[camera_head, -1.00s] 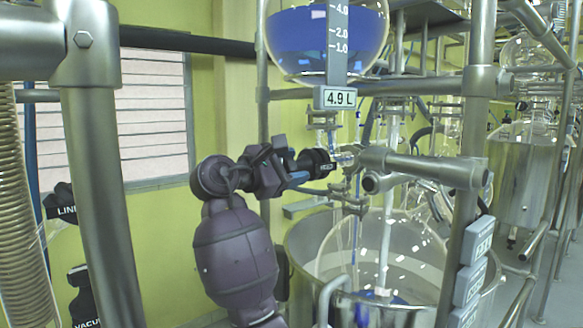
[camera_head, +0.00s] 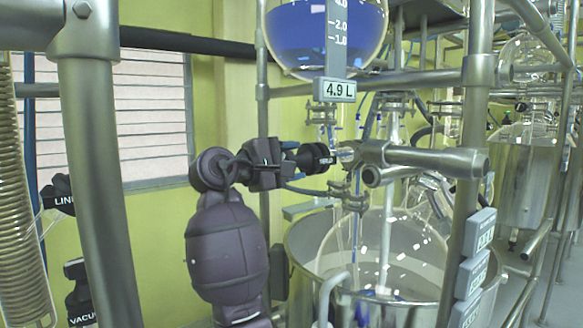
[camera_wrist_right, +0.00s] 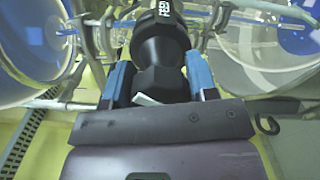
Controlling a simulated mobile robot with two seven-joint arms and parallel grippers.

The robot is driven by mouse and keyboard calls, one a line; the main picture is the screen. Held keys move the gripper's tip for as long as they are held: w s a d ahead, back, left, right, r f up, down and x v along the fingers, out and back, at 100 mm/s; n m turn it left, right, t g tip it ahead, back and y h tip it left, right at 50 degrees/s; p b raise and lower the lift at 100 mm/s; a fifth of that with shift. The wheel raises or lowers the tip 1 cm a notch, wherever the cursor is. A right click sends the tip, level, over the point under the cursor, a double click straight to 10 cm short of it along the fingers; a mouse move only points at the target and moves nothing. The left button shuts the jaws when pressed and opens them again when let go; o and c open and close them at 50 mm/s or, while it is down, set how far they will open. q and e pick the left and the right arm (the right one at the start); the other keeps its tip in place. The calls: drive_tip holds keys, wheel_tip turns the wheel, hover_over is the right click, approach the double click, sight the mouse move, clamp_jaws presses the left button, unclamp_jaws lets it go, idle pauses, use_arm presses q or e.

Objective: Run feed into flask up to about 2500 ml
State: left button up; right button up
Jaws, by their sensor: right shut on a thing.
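The feed vessel (camera_head: 300,36) is a round glass bulb of blue liquid at the top, with a display (camera_head: 334,90) below reading 4.9 L. My right gripper (camera_head: 296,158) is shut on the black feed valve knob (camera_head: 314,158) under that vessel. In the right wrist view the blue-lined fingers (camera_wrist_right: 158,84) stand on both sides of the black knob (camera_wrist_right: 160,52). My left gripper is not in view.
Metal frame posts (camera_head: 95,190) and horizontal rails stand close around the arm. Labelled grey boxes (camera_head: 470,270) hang on the right post. Black knobs (camera_head: 78,292) are at the left edge. Another steel vessel (camera_head: 527,175) stands at the far right.

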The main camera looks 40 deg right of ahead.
use_arm(q)
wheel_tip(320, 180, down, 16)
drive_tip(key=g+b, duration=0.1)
drive_tip(key=b, duration=1.6)
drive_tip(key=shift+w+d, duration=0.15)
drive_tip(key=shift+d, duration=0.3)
use_arm(e)
drive_tip(key=m, duration=3.3)
drive_tip(key=shift+w+f, duration=0.3)
drive_tip(key=shift+w, duration=0.05)
